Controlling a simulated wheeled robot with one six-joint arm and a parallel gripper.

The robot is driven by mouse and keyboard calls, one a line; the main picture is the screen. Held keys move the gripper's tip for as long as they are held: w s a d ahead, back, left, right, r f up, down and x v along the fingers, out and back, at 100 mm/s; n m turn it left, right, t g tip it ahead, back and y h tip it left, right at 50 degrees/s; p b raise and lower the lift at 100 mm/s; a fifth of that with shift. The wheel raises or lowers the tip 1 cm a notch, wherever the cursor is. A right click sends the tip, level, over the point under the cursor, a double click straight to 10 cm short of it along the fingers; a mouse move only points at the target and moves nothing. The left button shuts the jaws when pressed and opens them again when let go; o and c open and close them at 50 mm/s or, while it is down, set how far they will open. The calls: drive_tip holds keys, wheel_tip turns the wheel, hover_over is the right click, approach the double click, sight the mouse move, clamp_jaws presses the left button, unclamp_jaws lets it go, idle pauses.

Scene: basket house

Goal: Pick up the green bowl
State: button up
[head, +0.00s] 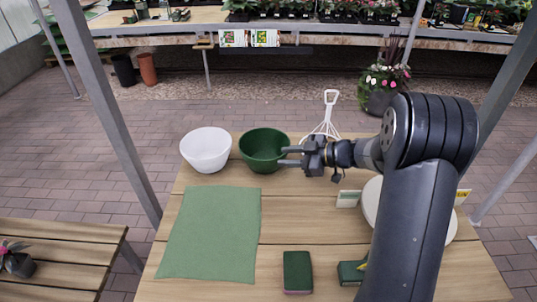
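The green bowl (258,146) stands upright near the back edge of the wooden table, in the head view. My gripper (283,157) is at its right side, with two dark fingers pointing left and a gap between them. The fingertips overlap the bowl's right edge in the picture. I cannot tell whether they touch the bowl or have its wall between them. The inside of the bowl looks empty.
A white bowl (206,150) stands close to the green bowl's left. A green cloth (212,235) lies flat in front. A white wire tool (328,112) is behind my gripper.

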sight(259, 160)
drive_tip(key=shift+s+x, duration=0.15)
drive_tip(key=shift+x, duration=2.35)
drive_tip(key=shift+s+x, duration=0.1)
drive_tip(key=shift+x, duration=2.45)
drive_tip(key=shift+c, duration=0.4)
clamp_jaws()
